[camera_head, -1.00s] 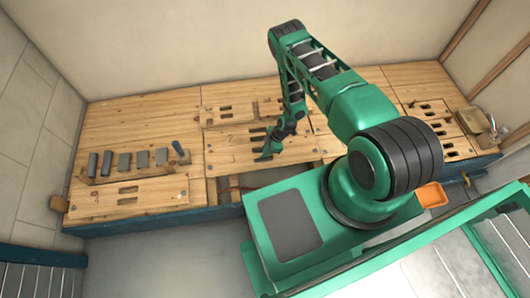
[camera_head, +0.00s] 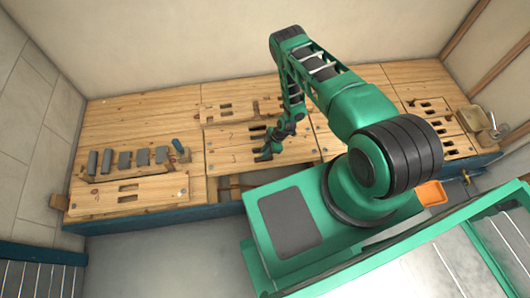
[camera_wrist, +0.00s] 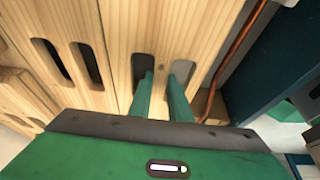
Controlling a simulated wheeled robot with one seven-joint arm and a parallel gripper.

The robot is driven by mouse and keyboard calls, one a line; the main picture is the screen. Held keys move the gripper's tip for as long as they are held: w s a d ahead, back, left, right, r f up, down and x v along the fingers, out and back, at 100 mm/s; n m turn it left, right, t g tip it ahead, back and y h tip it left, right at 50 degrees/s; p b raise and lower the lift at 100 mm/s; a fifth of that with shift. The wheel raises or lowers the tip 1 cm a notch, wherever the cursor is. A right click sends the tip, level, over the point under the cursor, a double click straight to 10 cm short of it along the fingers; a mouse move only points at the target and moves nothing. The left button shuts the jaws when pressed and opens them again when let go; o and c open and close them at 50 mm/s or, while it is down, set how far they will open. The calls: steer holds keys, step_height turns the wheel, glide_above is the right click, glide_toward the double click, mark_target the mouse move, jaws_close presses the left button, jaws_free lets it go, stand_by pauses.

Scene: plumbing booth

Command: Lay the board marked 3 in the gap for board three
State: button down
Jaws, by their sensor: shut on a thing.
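A wide pale wooden board (camera_head: 225,149) lies near the middle of the bench, with faint marks too small to read. My gripper (camera_head: 264,153) is at its right half. In the wrist view the two green fingers of my gripper (camera_wrist: 163,95) reach into a pair of slots and are shut on the wood strip between them. The board also shows in the wrist view (camera_wrist: 115,30). In front of the board is a dark open gap (camera_head: 233,182) in the bench top. My arm hides the gap's right end.
A copper pipe (camera_wrist: 228,55) runs beside the board's edge. A slotted board (camera_head: 130,198) lies left of the gap. Another slotted board (camera_head: 225,112) lies at the back. An orange tray (camera_head: 431,193) is right.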

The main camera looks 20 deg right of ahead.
steer(key=shift+f, duration=0.2)
stand_by(0.6)
steer(key=c, duration=1.6)
jaws_free()
steer(key=shift+o, duration=0.2)
steer(key=shift+d, duration=0.1)
steer(key=v, duration=1)
steer(key=shift+r, duration=0.35)
steer(key=shift+w+d+r, duration=0.1)
